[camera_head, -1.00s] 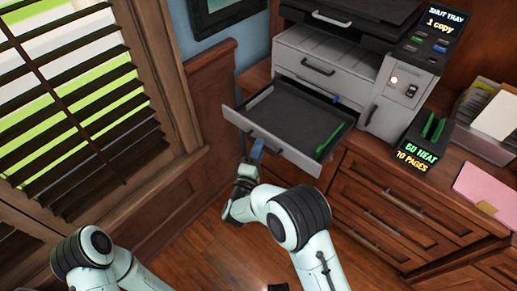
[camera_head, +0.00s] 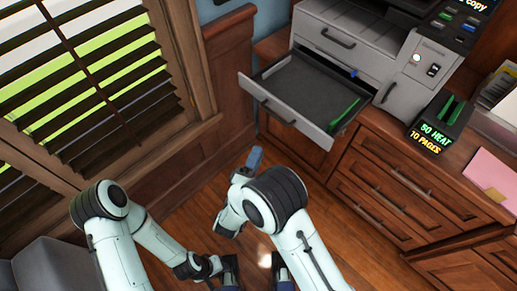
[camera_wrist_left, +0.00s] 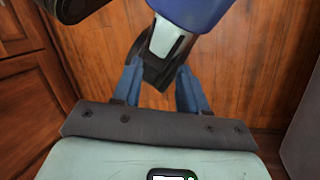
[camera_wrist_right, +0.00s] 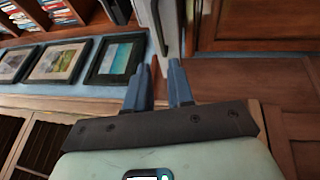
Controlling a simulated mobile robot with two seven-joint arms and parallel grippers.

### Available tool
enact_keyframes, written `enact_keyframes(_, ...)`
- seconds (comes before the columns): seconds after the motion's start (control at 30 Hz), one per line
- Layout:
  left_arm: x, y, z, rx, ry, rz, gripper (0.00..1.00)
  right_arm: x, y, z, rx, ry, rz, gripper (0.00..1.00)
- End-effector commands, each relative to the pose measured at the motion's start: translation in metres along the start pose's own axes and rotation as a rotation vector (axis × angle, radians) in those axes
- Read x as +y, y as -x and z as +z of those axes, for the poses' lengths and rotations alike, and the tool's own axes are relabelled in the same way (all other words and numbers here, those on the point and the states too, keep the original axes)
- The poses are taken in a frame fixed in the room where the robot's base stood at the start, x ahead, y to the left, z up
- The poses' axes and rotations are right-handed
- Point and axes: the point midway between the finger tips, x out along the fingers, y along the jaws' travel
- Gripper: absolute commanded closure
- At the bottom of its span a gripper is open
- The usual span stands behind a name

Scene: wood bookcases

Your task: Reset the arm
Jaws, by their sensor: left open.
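My right gripper (camera_head: 254,160) is below the front of the pulled-out grey tray (camera_head: 262,90), clear of its handle. In the right wrist view its blue fingers (camera_wrist_right: 159,68) stand a little apart with nothing held between them. My left arm reaches in low at the left of the head view. In the left wrist view my left gripper (camera_wrist_left: 160,70) is open above the wood floor, with a dark and blue part seen beyond its fingers.
The tray juts from a grey printer (camera_head: 385,45) on a wood cabinet (camera_head: 400,190) and holds a green strip (camera_head: 343,115). A black stand (camera_head: 437,125) and a pink sheet (camera_head: 492,178) lie to the right. A blinded window (camera_head: 95,70) is at left. The floor is clear between.

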Motion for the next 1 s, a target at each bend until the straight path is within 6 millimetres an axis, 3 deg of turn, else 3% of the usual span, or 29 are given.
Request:
enact_keyframes(0.47, 0.000, 0.001, 0.000, 0.000, 0.000, 0.000, 0.57, -0.001, -0.001, 0.001, 0.001, -0.002, -0.004, 0.78)
enact_keyframes(0.57, 0.002, 0.006, 0.001, -0.002, 0.000, 0.000, 0.57, -0.013, -0.007, 0.006, 0.020, -0.042, -0.057, 0.78)
enact_keyframes(0.67, 0.006, 0.021, 0.004, -0.007, -0.001, -0.001, 0.57, -0.046, -0.018, 0.021, 0.056, -0.162, -0.210, 0.78)
enact_keyframes(0.77, 0.011, 0.040, 0.009, -0.018, -0.001, -0.002, 0.57, -0.097, -0.018, 0.048, 0.058, -0.362, -0.476, 0.78)
enact_keyframes(0.9, 0.018, 0.066, 0.015, -0.036, -0.001, -0.005, 0.57, -0.161, 0.023, 0.095, -0.092, -0.682, -0.921, 0.78)
enact_keyframes(1.0, 0.024, 0.084, 0.016, -0.047, -0.001, -0.007, 0.57, -0.184, 0.073, 0.131, -0.316, -0.887, -1.223, 0.78)
